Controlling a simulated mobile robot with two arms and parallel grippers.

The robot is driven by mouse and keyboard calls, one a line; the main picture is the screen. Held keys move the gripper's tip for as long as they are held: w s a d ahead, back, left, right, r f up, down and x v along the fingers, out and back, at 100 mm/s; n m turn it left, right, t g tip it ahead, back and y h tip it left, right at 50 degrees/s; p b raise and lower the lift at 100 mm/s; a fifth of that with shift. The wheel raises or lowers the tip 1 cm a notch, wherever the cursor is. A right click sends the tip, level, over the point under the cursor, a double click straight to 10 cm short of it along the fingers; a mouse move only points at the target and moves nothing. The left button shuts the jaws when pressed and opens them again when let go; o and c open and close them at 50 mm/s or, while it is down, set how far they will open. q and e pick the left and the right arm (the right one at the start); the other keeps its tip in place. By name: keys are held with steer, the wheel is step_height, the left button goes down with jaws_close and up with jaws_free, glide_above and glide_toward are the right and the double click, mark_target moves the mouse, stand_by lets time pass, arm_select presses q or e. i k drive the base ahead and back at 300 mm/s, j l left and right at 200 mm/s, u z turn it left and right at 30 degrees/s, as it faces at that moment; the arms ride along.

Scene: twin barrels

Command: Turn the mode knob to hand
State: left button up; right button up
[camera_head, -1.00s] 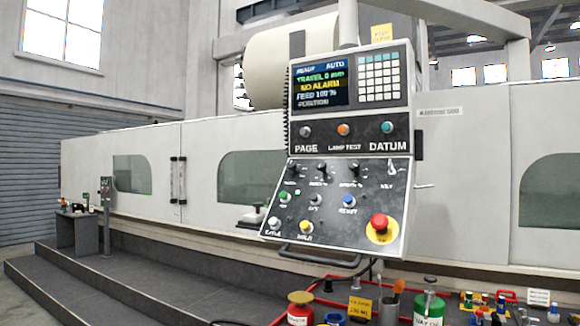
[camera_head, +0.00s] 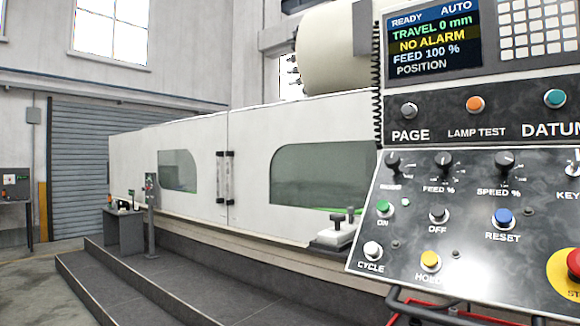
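The mode knob (camera_head: 393,161) is a small black rotary knob at the left of the top row on the sloped lower face of the control panel (camera_head: 470,215). Its label is too blurred to read, and I cannot tell its exact setting. The screen (camera_head: 434,42) above reads READY, AUTO, TRAVEL 0 mm, NO ALARM, FEED 100 % and POSITION. The feed knob (camera_head: 443,163) and speed knob (camera_head: 504,161) sit to the right of the mode knob. Neither of my grippers is in view.
Below the knobs are a green ON button (camera_head: 383,207), a blue RESET button (camera_head: 503,217) and a red stop button (camera_head: 574,262), cut by the right edge. Dark steps (camera_head: 130,285) run along the white machine housing (camera_head: 255,150). The floor at lower left is clear.

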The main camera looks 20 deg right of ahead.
mark_target(393, 161)
steer(key=i+j+u, duration=0.1)
steer(key=i+u, duration=0.25)
steer(key=i, duration=0.15)
steer(key=i+u, duration=0.35)
steer(key=i, duration=0.2)
steer(key=i+z, duration=0.4)
steer(key=i+j+z, duration=0.15)
steer(key=i+z, duration=0.2)
